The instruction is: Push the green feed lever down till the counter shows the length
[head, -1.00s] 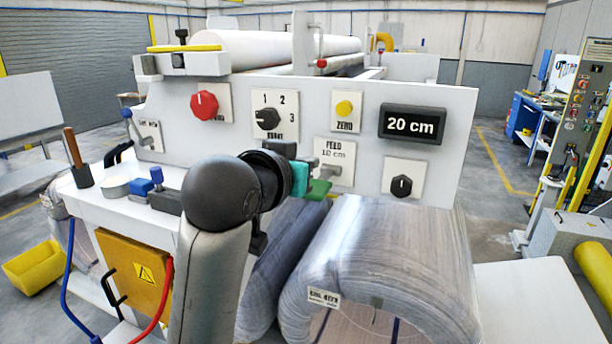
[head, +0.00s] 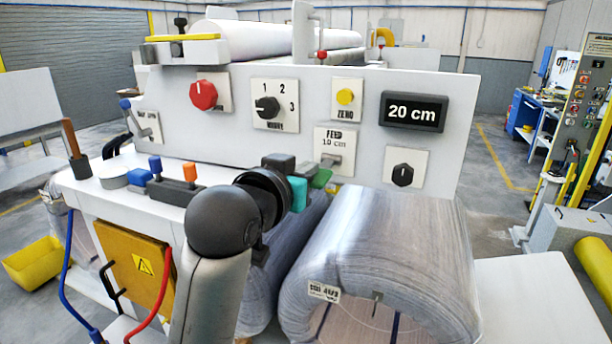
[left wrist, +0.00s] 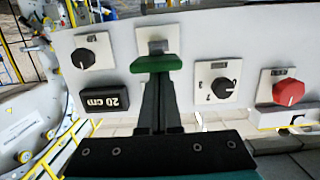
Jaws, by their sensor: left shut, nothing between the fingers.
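The green feed lever (head: 321,178) sticks out from the FEED 10 cm plate (head: 334,142) on the white panel. The counter (head: 413,111) reads 20 cm. My left gripper (head: 305,169) is shut and empty, just left of the lever in the head view, where the arm hides part of it. In the left wrist view the lever (left wrist: 157,63) lies across the ends of my shut fingers (left wrist: 161,82). I cannot tell if they touch. The counter shows upside down there (left wrist: 104,99). My right gripper is not in view.
Around the lever are a red knob (head: 204,95), a selector knob (head: 267,107), a yellow ZERO button (head: 345,97) and a black dial (head: 402,175). A wrapped coil (head: 390,250) lies below the lever. A bench with small parts is on the left.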

